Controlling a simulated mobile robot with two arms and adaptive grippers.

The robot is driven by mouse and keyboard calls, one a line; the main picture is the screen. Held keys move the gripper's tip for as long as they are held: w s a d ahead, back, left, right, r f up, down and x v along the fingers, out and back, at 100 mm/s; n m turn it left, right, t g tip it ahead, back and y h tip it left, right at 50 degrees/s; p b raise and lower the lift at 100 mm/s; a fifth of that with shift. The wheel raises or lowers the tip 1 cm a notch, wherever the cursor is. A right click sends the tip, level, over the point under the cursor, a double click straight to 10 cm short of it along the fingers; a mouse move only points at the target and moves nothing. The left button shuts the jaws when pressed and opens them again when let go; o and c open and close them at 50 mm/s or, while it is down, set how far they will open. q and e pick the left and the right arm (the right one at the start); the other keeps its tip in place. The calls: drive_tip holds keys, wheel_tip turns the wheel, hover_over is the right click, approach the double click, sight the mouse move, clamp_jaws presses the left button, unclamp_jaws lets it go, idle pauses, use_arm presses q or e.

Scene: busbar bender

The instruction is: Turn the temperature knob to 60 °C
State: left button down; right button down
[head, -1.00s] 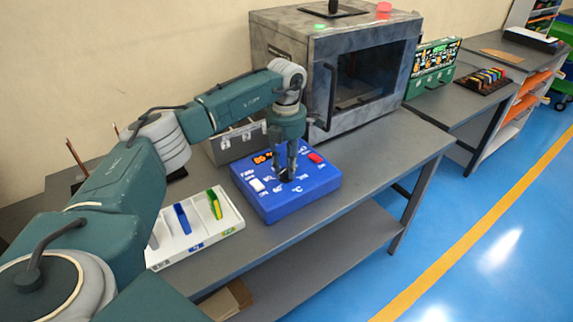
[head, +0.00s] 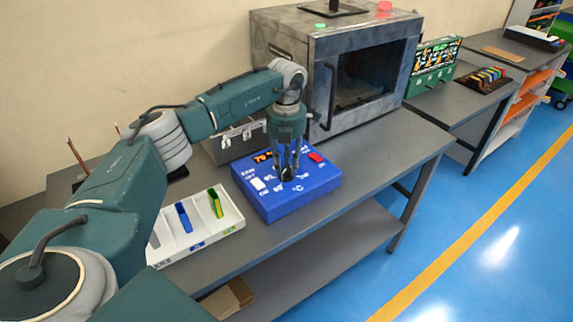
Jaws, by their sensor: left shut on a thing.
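The blue control box (head: 296,203) lies on the grey workbench in the head view. Its black temperature knob (head: 288,174) is on the top face, between the fingers of my left gripper (head: 287,172). The left gripper points down and is shut on the knob, hiding much of it. An orange lit display (head: 263,156) behind the knob is partly covered by the gripper; its digits look like they start with 7, but I cannot read them fully. A white switch (head: 258,184) and a red switch (head: 316,157) flank the knob. My right gripper is not in view.
A white tray (head: 236,226) with blue and green-yellow tools lies left of the box. A grey metal case (head: 228,146) stands behind it. A large metal oven (head: 292,60) with a dark window stands behind right. The bench (head: 385,160) is clear right of the box.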

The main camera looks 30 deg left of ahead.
sight(286, 169)
use_arm(q)
drive_tip(key=shift+s+f, duration=0.1)
drive_tip(key=c, duration=1.4)
unclamp_jaws()
drive_tip(key=shift+c, duration=0.2)
wheel_tip(286, 169, up, 12)
